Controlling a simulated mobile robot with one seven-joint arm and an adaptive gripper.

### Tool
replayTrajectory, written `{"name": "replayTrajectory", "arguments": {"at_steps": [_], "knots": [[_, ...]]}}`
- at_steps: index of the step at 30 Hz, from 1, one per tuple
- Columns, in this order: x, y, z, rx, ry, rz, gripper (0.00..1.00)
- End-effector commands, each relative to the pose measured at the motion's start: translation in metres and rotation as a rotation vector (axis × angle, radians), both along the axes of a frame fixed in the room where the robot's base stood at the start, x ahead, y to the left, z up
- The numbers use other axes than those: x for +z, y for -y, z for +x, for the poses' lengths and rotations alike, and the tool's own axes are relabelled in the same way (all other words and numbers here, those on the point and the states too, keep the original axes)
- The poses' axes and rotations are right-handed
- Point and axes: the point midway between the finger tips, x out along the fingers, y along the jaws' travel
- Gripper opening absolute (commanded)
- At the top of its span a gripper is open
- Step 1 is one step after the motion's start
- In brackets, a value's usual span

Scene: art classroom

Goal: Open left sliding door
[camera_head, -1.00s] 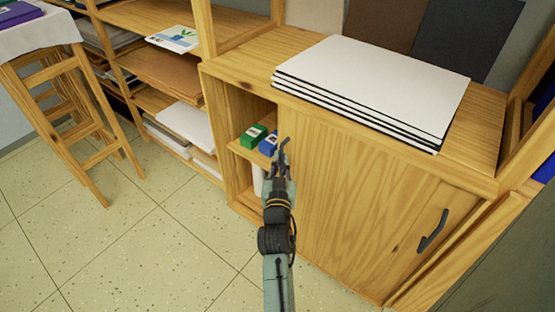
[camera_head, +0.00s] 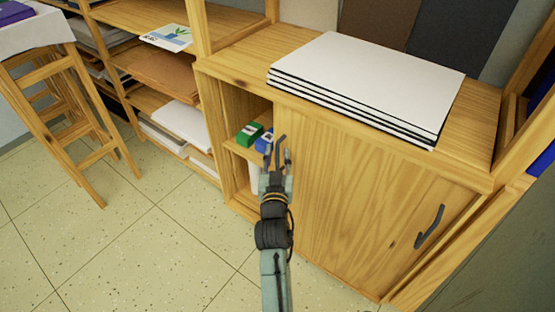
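The wooden sliding door (camera_head: 355,200) covers the middle and right of the low cabinet. Its dark handle (camera_head: 429,228) is near the door's right edge. The cabinet's left part is open and shows a shelf with a green box (camera_head: 250,134) and a blue box (camera_head: 265,141). My gripper (camera_head: 280,145) is in front of the door's left edge, far left of the handle. Its dark fingers point up and are apart, with nothing between them. I cannot tell whether it touches the door edge.
A stack of white boards (camera_head: 368,85) lies on the cabinet top. A shelf unit with paper (camera_head: 183,124) stands to the left. A wooden stool (camera_head: 85,120) is at the far left. The tiled floor (camera_head: 140,240) is clear in front.

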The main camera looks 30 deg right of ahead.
Motion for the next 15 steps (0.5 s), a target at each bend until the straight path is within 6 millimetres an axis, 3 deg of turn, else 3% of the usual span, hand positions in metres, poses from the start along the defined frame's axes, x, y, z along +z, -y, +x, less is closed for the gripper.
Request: {"name": "replayTrajectory", "arguments": {"at_steps": [9, 15], "knots": [[0.063, 0.000, 0.000, 0.000, 0.007, 0.000, 0.30], [0.084, 0.000, 0.000, 0.000, 0.003, 0.000, 0.30]]}}
